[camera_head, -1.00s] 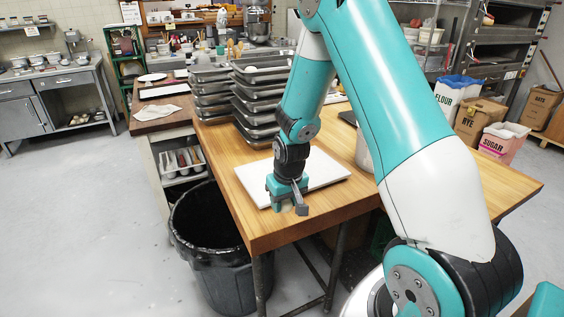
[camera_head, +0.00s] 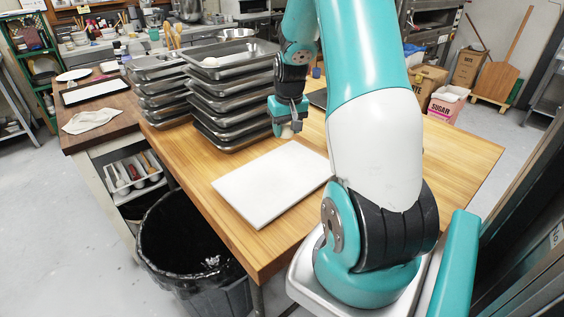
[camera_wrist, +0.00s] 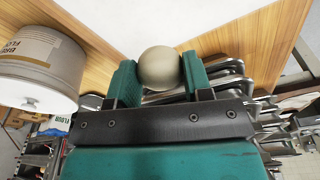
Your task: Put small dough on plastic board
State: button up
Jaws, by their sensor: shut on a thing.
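A small round pale dough ball (camera_wrist: 160,68) sits between the two teal fingers of my gripper (camera_wrist: 158,80) in the wrist view. The fingers are shut on it. In the head view my gripper (camera_head: 287,130) hangs beyond the far edge of the white plastic board (camera_head: 275,182), close to the stacked trays. The dough is mostly hidden by the fingers there. The board lies flat and bare on the wooden table. It also shows as a white area at the top of the wrist view (camera_wrist: 175,22).
Stacks of metal trays (camera_head: 228,88) stand on the wooden table (camera_head: 440,150), left of my gripper. A flour bucket (camera_wrist: 38,62) shows at the left of the wrist view. A black bin (camera_head: 185,250) stands at the table's near side. The table right of the board is mostly clear.

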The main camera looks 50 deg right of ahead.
aim_at(285, 170)
notch_tip(285, 170, down, 13)
jog(key=shift+r+p, duration=0.2)
jog(key=shift+p, duration=0.95)
jog(key=shift+f, duration=0.1)
jog(key=o, duration=0.7)
jog(key=shift+o, duration=0.2)
